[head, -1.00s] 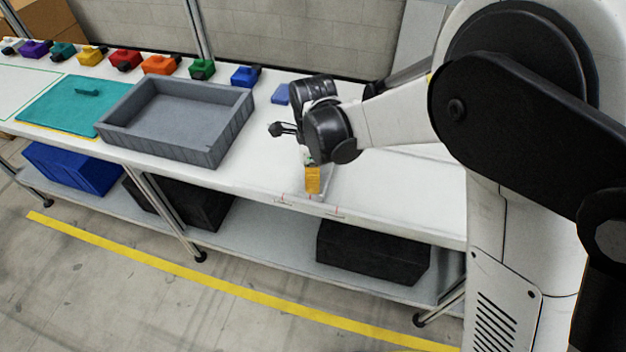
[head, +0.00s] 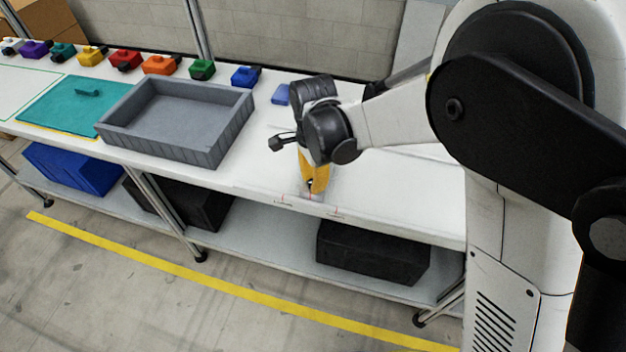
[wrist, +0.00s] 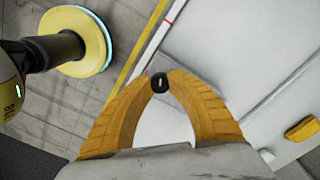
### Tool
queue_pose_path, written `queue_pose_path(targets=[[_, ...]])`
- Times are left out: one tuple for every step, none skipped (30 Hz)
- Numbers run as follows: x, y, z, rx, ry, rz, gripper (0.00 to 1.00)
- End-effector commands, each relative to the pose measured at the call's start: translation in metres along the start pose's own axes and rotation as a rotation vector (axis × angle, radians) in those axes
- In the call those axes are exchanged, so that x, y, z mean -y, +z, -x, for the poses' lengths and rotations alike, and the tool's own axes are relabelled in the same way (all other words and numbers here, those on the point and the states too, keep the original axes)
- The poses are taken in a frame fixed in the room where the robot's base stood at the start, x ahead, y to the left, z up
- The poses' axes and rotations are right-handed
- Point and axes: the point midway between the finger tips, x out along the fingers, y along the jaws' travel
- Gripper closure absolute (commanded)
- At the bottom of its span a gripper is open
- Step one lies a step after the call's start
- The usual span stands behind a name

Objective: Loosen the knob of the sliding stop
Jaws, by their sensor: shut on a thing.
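My gripper (head: 313,186) reaches down to the front edge of the white bench in the head view, with yellow fingers. In the wrist view my gripper (wrist: 160,80) has its two ribbed fingertips closed on a small round black knob (wrist: 160,85) with a pale mark on its top. The fingertips touch the knob from both sides. A small part of the dark knob (head: 310,183) shows between the fingers in the head view.
Red marks (head: 337,211) lie along the bench's front edge. A grey tray (head: 180,156) and a teal board (head: 60,108) stand to the left. Several coloured blocks line the back. In the wrist view a yellow piece (wrist: 303,129) lies at the right.

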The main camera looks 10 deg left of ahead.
Motion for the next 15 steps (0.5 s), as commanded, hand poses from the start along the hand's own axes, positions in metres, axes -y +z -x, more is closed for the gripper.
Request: queue_pose_path(targets=[[-0.0001, 0.0001, -0.0001, 0.000, 0.000, 0.044, 1.00], [-0.0001, 0.0001, -0.0001, 0.000, 0.000, 0.072, 1.00], [-0.0001, 0.0001, -0.0001, 0.000, 0.000, 0.110, 1.00], [-0.0001, 0.0001, -0.0001, 0.000, 0.000, 0.139, 1.00], [-0.0001, 0.0001, -0.0001, 0.000, 0.000, 0.167, 1.00], [-0.0002, 0.0001, -0.0001, 0.000, 0.000, 0.205, 1.00], [-0.0002, 0.0001, -0.0001, 0.000, 0.000, 0.234, 1.00], [-0.0002, 0.0001, -0.0002, 0.000, 0.000, 0.262, 1.00], [-0.0002, 0.0001, -0.0002, 0.000, 0.000, 0.300, 1.00], [-0.0002, 0.0001, -0.0002, 0.000, 0.000, 0.329, 1.00], [-0.0002, 0.0001, -0.0002, 0.000, 0.000, 0.357, 1.00], [-0.0002, 0.0001, -0.0002, 0.000, 0.000, 0.395, 1.00], [-0.0002, 0.0001, -0.0002, 0.000, 0.000, 0.424, 1.00], [-0.0003, 0.0001, -0.0002, 0.000, 0.000, 0.452, 1.00], [-0.0003, 0.0001, -0.0002, 0.000, 0.000, 0.490, 1.00]])
